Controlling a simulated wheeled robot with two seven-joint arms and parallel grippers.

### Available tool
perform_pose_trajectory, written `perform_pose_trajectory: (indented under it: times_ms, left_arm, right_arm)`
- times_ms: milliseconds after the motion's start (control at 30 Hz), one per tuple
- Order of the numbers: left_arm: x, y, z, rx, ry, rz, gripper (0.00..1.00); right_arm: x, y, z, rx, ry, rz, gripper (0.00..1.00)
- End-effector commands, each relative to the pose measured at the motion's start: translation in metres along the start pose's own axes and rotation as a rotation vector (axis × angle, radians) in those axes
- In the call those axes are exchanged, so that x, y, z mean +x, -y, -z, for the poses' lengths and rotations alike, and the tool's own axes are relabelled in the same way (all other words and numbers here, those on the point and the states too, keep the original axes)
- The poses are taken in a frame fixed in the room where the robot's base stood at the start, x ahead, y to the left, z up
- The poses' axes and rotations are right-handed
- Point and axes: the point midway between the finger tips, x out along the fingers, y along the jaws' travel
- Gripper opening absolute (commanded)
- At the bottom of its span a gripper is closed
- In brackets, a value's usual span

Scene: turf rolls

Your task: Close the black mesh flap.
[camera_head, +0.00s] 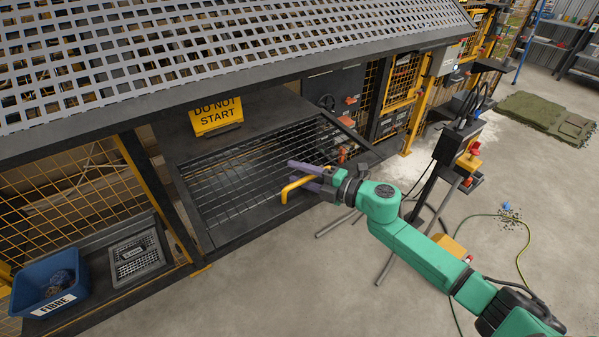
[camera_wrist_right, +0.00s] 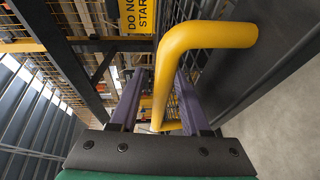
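The black mesh flap (camera_head: 235,196) is a dark framed panel of thin bars at the front of the machine in the head view. Its front edge juts out over the floor, and I cannot tell its exact angle. A bent yellow handle (camera_head: 290,187) sits on its right part. My right gripper (camera_head: 300,175), with purple fingers, reaches in from the right at this handle. In the right wrist view the handle (camera_wrist_right: 205,36) runs down between the two fingers (camera_wrist_right: 155,98), which stand apart with a gap beside the bar. My left gripper is out of view.
A yellow "DO NOT START" sign (camera_head: 217,116) stands behind the flap, below a perforated grey guard (camera_head: 200,45). A blue fibre bin (camera_head: 50,283) stands at lower left. A black post with a control box (camera_head: 465,155) stands to the right. Open floor lies in front.

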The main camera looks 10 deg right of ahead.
Motion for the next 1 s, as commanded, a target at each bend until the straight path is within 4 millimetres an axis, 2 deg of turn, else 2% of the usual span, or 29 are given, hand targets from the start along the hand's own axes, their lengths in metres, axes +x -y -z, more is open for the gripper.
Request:
perform_pose_trajectory:
  times_ms: [33,100,133,1000]
  left_arm:
    - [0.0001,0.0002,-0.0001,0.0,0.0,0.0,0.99]
    - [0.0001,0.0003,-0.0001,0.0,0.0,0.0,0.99]
    - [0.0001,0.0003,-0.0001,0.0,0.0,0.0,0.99]
    - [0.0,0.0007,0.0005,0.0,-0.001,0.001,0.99]
  right_arm:
    - [-0.0002,0.0001,-0.0001,0.0,0.0,0.0,0.28]
    - [-0.0003,0.0001,-0.0002,0.0,0.0,0.0,0.01]
    - [-0.0003,0.0001,-0.0002,0.0,0.0,0.0,0.0]
    - [-0.0007,0.0,-0.0008,0.0,0.002,0.0,0.0]
